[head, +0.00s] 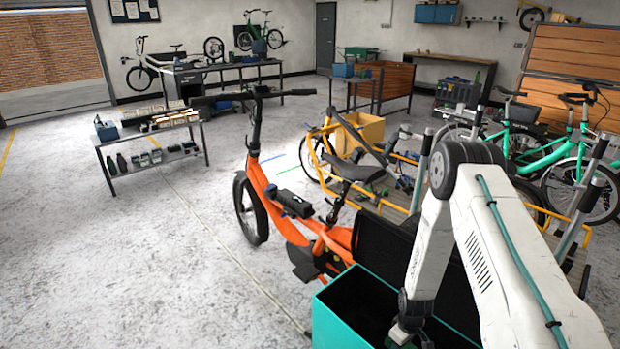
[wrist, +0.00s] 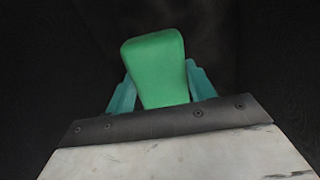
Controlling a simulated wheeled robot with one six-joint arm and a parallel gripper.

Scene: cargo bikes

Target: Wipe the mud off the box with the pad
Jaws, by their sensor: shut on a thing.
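The box (head: 340,318) is teal outside with a dark inside, and shows at the bottom of the head view behind the orange cargo bike's seat. Dark surfaces fill the view around the pad. I cannot make out any mud, or whether the pad touches a surface.
The orange cargo bike (head: 283,210) stands just ahead. A yellow cargo bike (head: 318,180) with a yellow box (head: 362,128) is beyond it, and a teal bike (head: 560,165) is at the right. A low bench (head: 150,135) stands at the left. Grey floor (head: 130,270) at the left is clear.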

